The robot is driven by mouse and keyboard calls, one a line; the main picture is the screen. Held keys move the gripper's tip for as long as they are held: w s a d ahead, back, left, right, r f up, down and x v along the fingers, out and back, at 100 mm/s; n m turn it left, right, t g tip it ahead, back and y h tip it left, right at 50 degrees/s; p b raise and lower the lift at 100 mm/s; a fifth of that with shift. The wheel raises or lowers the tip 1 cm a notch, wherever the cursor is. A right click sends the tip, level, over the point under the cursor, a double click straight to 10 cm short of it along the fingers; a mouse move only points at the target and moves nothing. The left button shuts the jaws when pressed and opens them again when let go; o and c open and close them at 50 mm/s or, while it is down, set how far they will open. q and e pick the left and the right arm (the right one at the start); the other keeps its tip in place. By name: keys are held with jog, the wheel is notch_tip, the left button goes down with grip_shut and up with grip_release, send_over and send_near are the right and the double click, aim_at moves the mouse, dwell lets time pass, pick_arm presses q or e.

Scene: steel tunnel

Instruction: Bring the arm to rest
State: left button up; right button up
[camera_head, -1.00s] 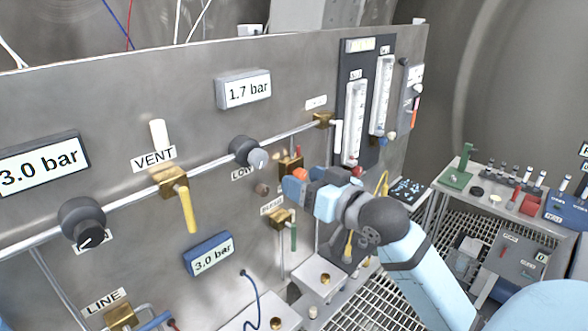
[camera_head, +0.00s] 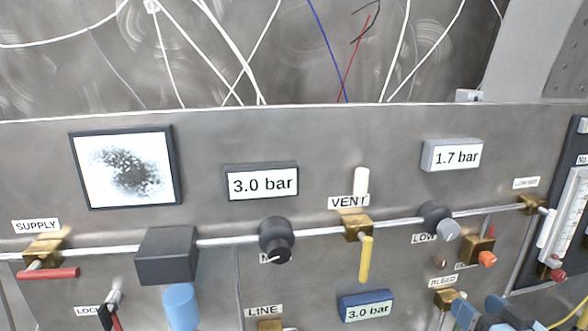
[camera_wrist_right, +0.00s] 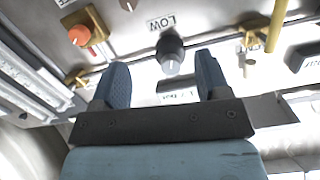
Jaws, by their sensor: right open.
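My right gripper (camera_head: 480,314) is at the bottom right edge of the head view, mostly cut off, in front of the panel below the bleed valve (camera_head: 446,298). In the right wrist view my right gripper (camera_wrist_right: 163,80) has its two blue fingers wide apart with nothing held between them. Beyond the gap there is the dark LOW knob (camera_wrist_right: 170,52) on the panel, apart from the fingers. My left gripper is in neither view.
The steel panel carries a pipe with the supply valve (camera_head: 43,250), a dark box (camera_head: 166,255), the yellow vent handle (camera_head: 366,259) and an orange knob (camera_head: 487,258). Gauges read 3.0 bar (camera_head: 262,184) and 1.7 bar (camera_head: 453,156). Loose cables hang above the panel.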

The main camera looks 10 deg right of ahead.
jog(key=s+a+f+g, duration=0.1)
jog(key=a+f, duration=0.1)
jog(key=f, duration=0.5)
jog(key=s+a+f+g, duration=0.1)
jog(key=a+f, duration=0.1)
jog(key=f, duration=0.5)
jog(key=s+a+f+n+g, duration=0.1)
jog(key=s+a+f, duration=0.3)
jog(key=f, duration=0.3)
jog(key=s+a+f+n+g+y, duration=0.1)
jog(key=s+a+f, duration=0.3)
jog(key=f, duration=0.3)
jog(key=s+a+f+n+g, duration=0.1)
jog(key=s+a+f, duration=0.3)
jog(key=f, duration=0.3)
jog(key=shift+s+a+g+y, duration=0.2)
jog(key=shift+s+g+y, duration=0.1)
jog(key=shift+g, duration=0.1)
jog(key=shift+w, duration=0.1)
jog(key=shift+d+f, duration=0.1)
